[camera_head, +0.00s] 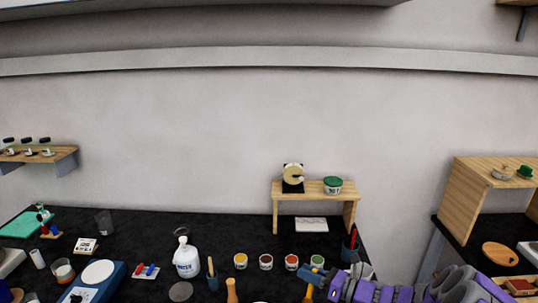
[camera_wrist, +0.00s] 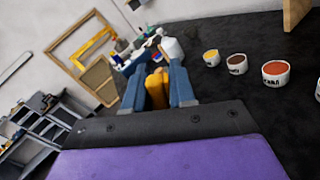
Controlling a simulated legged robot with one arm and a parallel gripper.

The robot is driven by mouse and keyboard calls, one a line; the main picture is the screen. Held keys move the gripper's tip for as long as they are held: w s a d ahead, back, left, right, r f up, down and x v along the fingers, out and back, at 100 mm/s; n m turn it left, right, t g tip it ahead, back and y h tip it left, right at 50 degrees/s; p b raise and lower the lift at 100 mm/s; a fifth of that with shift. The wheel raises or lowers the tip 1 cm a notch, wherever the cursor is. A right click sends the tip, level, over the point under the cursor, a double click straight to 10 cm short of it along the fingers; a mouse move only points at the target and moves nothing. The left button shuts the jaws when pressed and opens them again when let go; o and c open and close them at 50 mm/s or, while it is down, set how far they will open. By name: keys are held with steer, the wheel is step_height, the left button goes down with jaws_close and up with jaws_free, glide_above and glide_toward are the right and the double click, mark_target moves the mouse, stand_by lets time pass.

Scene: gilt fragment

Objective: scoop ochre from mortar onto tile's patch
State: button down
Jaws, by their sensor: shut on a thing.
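My gripper (camera_head: 314,279) is at the bottom of the head view, low over the dark bench. In the wrist view its two blue fingers (camera_wrist: 158,86) are closed on a yellow-orange handle (camera_wrist: 156,88). The handle also shows below the fingers in the head view (camera_head: 308,294); its working end is hidden or out of frame. I cannot make out a mortar for certain. A pale flat slab (camera_head: 311,224), possibly the tile, lies under the small wooden shelf; no patch is readable on it.
Several small pigment pots, including yellow (camera_head: 240,261) and red (camera_head: 291,262), stand in a row left of and behind my gripper. The wooden shelf (camera_head: 293,187) stands behind.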

steer(key=shift+s+d+r+m+t+h, duration=0.25)
steer(key=shift+d+r+t, duration=0.1)
steer(key=shift+d, duration=0.15)
steer(key=shift+s+d+r+m+t+h, duration=0.15)
steer(key=shift+s+d+r+m+t, duration=0.15)
steer(key=shift+d, duration=0.2)
steer(key=shift+t+y, duration=0.6)
steer(key=shift+t, duration=0.15)
steer(key=shift+w+d+f+b, duration=0.1)
steer(key=shift+w+f+b, duration=0.25)
steer(key=shift+f+b, duration=0.4)
steer(key=shift+w+d+f+b, duration=0.1)
steer(key=shift+w+f+b, duration=0.2)
steer(key=shift+f+b, duration=0.5)
steer(key=shift+w+f+b, duration=0.35)
steer(key=shift+f+b, duration=0.05)
steer(key=shift+f, duration=0.65)
